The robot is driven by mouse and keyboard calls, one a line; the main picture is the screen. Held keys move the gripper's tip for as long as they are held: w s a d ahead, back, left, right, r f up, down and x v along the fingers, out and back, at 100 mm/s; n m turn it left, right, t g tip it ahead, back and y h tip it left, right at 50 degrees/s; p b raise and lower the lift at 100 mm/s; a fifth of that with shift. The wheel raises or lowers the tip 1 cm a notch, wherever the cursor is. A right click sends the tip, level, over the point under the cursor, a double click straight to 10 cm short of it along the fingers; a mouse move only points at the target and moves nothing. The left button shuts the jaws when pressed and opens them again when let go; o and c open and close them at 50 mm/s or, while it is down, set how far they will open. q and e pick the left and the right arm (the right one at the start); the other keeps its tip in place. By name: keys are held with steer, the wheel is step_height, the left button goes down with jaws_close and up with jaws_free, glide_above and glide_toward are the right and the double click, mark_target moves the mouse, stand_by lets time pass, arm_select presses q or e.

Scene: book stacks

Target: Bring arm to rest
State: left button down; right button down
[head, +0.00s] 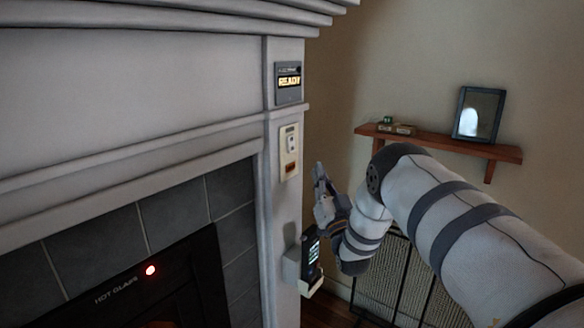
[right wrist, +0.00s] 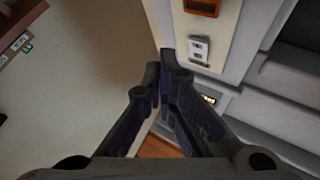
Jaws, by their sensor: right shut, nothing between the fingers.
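My right arm (head: 460,220) comes in from the right in the head view. It reaches toward the edge of the grey fireplace surround. My right gripper (head: 319,172) points upward beside the surround, just right of a cream switch plate (head: 289,152). The gripper is shut and empty. In the right wrist view its fingers (right wrist: 163,72) are together, with a switch plate (right wrist: 199,48) beyond them. I cannot tell from these views how far the fingertips are from the surround. My left gripper is not in view.
A display panel reading READY (head: 289,82) is above the switch plate. A small dark device (head: 311,254) sits in a holder below. A wooden shelf (head: 445,143) with a picture frame (head: 479,113) is on the right wall. A dark screen (head: 395,285) stands low behind my arm.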

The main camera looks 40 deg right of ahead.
stand_by(0.5)
steer(key=s+a+f+n+g+y, duration=0.1)
steer(key=s+a+f+g, duration=0.2)
steer(key=f, duration=0.4)
steer(key=s+a+f+g+y, duration=0.1)
steer(key=a+f+g+y, duration=0.1)
steer(key=a+f, duration=0.35)
steer(key=s+a+f+n+g+y, duration=0.1)
steer(key=s+a+f+g, duration=0.15)
steer(key=f, duration=0.65)
steer(key=s+a+f+n+g+y, duration=0.1)
steer(key=s+a+f+g+y, duration=0.2)
steer(key=s+f, duration=0.35)
steer(key=s+a+f+n+g, duration=0.1)
steer(key=s+a+f+g, duration=0.4)
steer(key=s, duration=0.3)
steer(key=s+a+n+g, duration=0.1)
steer(key=s+a+g, duration=0.3)
steer(key=s, duration=1)
steer(key=s+a+n+g+y, duration=0.1)
steer(key=s+a+g, duration=0.3)
steer(key=s, duration=1.1)
steer(key=shift+s+a+r+n+g+p, duration=0.15)
steer(key=shift+r+n+g+p, duration=0.2)
steer(key=shift+g, duration=0.2)
